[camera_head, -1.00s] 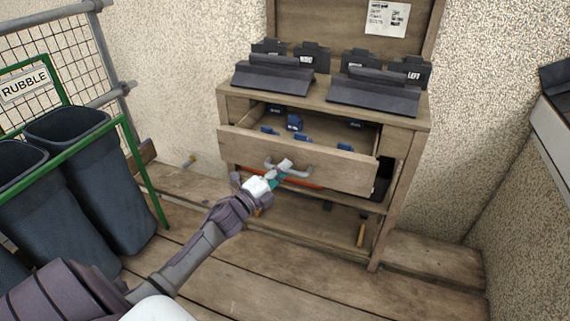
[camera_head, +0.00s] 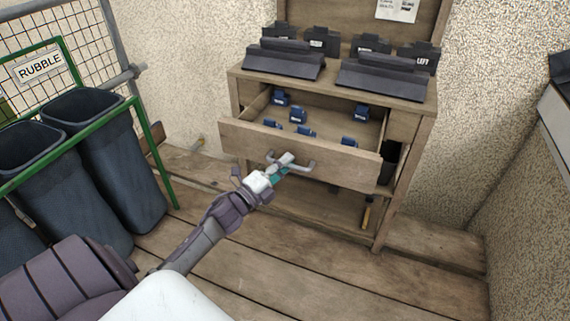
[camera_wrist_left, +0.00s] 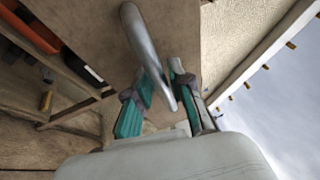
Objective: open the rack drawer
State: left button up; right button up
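The rack (camera_head: 408,135) is a wooden cabinet against the wall. Its drawer (camera_head: 240,137) is pulled well out, and several small dark blue blocks (camera_head: 298,115) lie inside. The drawer front carries a grey bar handle (camera_head: 308,166). My left gripper (camera_head: 285,165) is at the handle's left part, in front of the drawer. My right gripper is in neither view.
Dark ridge pieces (camera_head: 385,80) stand on the rack top. Below the drawer is an open shelf with a wooden-handled tool (camera_head: 367,212). Rubble bins (camera_head: 118,160) in a green frame stand at left. The plank floor before the rack is clear.

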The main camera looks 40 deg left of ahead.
pick_arm(q)
jog(key=shift+o, duration=0.8)
jog(key=v, duration=1.2)
